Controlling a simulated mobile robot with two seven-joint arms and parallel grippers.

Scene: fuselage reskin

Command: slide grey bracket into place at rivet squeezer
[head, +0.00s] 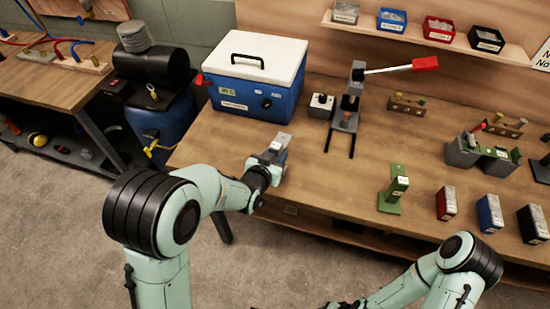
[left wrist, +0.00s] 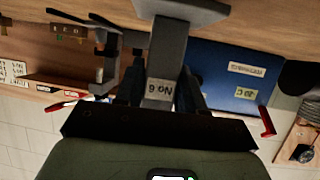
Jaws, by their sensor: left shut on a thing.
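My left gripper (head: 272,163) is shut on the grey bracket (head: 281,145) and holds it near the front left edge of the bench, in front of the blue cooler. The rivet squeezer (head: 349,100), with a red-ended lever, stands farther back and right, apart from the bracket. Two dark rails (head: 340,141) run forward from its base.
The blue cooler (head: 240,97) with a white lid and a small white box (head: 321,106) stand left of the squeezer. A green bracket (head: 394,190) and red, blue and black blocks stand at the right front. Bench between my left gripper and the green bracket is clear.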

